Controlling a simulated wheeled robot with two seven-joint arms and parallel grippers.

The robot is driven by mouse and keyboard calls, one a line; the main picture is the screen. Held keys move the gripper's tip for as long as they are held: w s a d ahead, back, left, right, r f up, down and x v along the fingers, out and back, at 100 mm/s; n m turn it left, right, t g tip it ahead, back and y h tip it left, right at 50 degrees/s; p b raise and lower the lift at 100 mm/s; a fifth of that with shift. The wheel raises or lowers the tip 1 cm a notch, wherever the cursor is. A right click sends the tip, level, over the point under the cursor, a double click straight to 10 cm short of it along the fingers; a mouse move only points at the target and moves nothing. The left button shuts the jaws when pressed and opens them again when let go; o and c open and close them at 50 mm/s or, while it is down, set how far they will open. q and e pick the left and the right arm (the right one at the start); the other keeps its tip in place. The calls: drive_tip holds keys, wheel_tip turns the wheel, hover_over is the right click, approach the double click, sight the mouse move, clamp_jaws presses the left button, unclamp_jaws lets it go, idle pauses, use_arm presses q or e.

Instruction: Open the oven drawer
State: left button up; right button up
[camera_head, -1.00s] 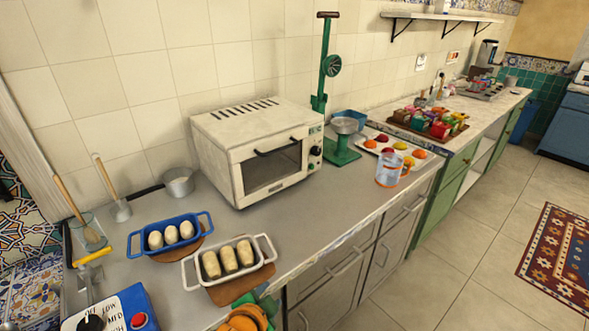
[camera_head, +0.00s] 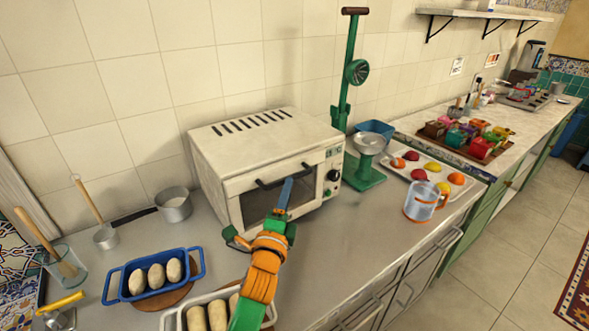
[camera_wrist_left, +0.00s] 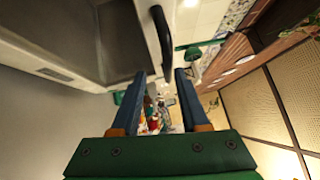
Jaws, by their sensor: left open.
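The white countertop oven (camera_head: 258,147) stands against the tiled wall with its glass door (camera_head: 255,203) closed. Its black bar handle (camera_head: 268,184) runs across the top of the door. My left gripper (camera_head: 286,190) is open and empty in front of the door, with a blue finger overlapping the handle's right part. My right gripper is not in view.
A blue tray (camera_head: 113,286) and a white tray (camera_head: 171,322) of dough rolls sit at the front left. Right of the oven stand a green press (camera_head: 365,175), a clear cup (camera_head: 419,203) and a fruit tray (camera_head: 466,187). The counter's front edge (camera_head: 391,258) is mostly clear.

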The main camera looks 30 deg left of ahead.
use_arm(q)
drive_tip(key=x, duration=0.2)
drive_tip(key=r+x, duration=0.1)
drive_tip(key=x, duration=0.1)
drive_tip(key=shift+w+a+p, duration=0.1)
drive_tip(key=shift+w+p, duration=0.05)
drive_tip(key=shift+p, duration=0.15)
drive_tip(key=shift+c, duration=0.2)
drive_tip(key=shift+r, duration=0.1)
clamp_jaws()
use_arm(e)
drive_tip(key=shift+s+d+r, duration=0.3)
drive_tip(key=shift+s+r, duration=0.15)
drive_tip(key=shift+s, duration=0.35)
use_arm(q)
drive_tip(key=shift+r, duration=0.1)
